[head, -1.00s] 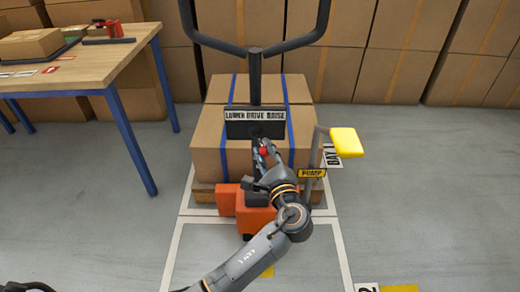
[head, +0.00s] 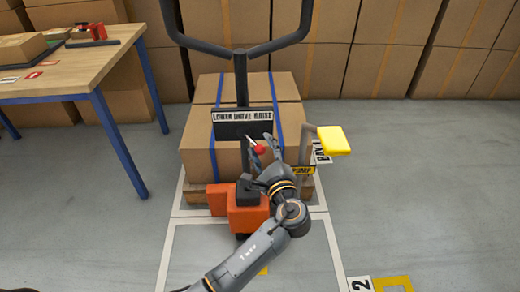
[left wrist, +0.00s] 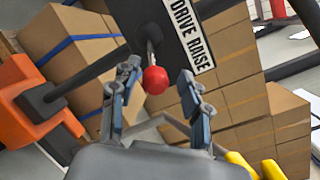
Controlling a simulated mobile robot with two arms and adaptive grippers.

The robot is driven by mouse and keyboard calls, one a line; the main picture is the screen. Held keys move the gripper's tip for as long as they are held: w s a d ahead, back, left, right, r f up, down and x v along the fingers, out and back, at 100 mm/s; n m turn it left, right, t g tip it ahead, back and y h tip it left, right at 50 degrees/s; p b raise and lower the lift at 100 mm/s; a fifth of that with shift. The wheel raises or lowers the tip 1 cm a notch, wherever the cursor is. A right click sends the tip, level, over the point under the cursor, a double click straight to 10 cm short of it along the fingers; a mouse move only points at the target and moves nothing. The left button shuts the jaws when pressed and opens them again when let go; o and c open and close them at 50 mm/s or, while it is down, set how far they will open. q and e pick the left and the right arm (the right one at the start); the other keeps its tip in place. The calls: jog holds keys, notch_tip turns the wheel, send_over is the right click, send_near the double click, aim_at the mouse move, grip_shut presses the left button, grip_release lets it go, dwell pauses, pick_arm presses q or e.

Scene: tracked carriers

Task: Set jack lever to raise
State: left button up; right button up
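The jack lever ends in a red ball knob (head: 260,149), which also shows in the left wrist view (left wrist: 155,80). Its thin rod comes from the black plate (head: 242,131) marked LOWER, DRIVE, RAISE. In the head view the knob is below the plate, right of its middle, towards the RAISE end. Whether it sits in a set position I cannot tell. My left gripper (head: 261,144) is open, with its fingers apart on either side of the knob; the left wrist view (left wrist: 160,75) shows gaps beside the knob. My right gripper is not in view.
The orange jack body (head: 246,218) stands before a carton stack (head: 200,160). A dark forked handle (head: 240,62) rises above the plate. A yellow pump pedal (head: 333,140) is at right. A wooden table (head: 70,70) is at left. The floor at right is clear.

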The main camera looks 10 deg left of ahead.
pick_arm(q)
jog(key=shift+s+a+f, duration=0.1)
jog(key=shift+s+a, duration=0.05)
jog(key=shift+s, duration=0.2)
jog(key=v, duration=1.1)
jog(key=shift+d, duration=0.35)
jog(key=shift+s, duration=0.1)
